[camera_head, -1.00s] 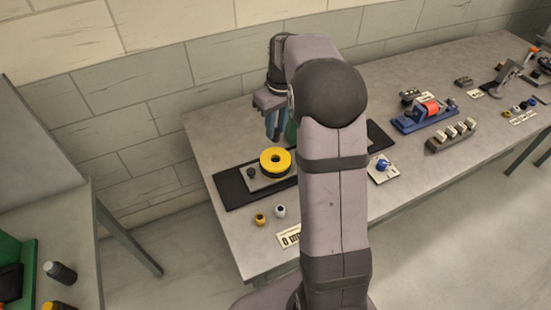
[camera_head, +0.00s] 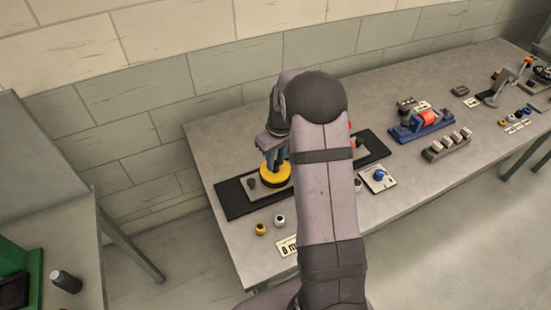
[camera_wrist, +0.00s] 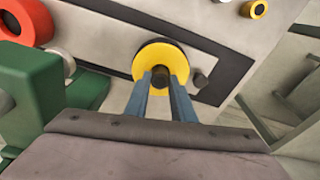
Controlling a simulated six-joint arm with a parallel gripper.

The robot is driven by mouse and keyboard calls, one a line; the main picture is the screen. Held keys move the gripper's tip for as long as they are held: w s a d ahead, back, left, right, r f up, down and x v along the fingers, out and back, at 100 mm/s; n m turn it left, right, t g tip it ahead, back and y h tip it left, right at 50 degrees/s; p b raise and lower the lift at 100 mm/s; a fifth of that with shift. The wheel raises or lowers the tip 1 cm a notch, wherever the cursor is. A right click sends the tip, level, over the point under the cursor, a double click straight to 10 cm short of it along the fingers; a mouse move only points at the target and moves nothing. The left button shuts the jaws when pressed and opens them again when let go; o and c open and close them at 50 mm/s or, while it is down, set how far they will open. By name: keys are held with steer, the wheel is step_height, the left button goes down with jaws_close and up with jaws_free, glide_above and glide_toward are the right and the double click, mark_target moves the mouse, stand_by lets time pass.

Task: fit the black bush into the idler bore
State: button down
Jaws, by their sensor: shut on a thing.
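The idler (camera_head: 275,179) is a yellow wheel with a central bore, lying on a grey plate on a dark base. It also shows in the wrist view (camera_wrist: 147,59), with a dark centre. My gripper (camera_head: 274,163) points down over the idler's middle. In the wrist view its two blue-grey fingers (camera_wrist: 162,79) reach the idler's centre and are shut on a small dark piece, the black bush (camera_wrist: 161,73). The fingers and the idler's dark centre leave unclear how far the bush is in the bore.
A dark knob (camera_head: 252,183) stands beside the idler. A yellow bush (camera_head: 261,229) and a white bush (camera_head: 280,220) stand in front on the table. A green block (camera_wrist: 60,85) and a red round part (camera_wrist: 25,22) are close by. A blue part on a card (camera_head: 379,175) lies to the right.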

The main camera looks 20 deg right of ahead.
mark_target(278, 172)
steer(key=shift+f, duration=0.2)
steer(key=shift+f, duration=0.15)
steer(key=c, duration=1.5)
jaws_free()
steer(key=shift+r, duration=0.65)
steer(key=r+b, duration=0.1)
steer(key=r, duration=0.2)
steer(key=s+r+b, duration=0.1)
steer(key=r, duration=0.3)
steer(key=r+b, duration=0.1)
steer(key=r, duration=0.3)
steer(key=shift+s+d, duration=0.15)
steer(key=shift+s, duration=0.1)
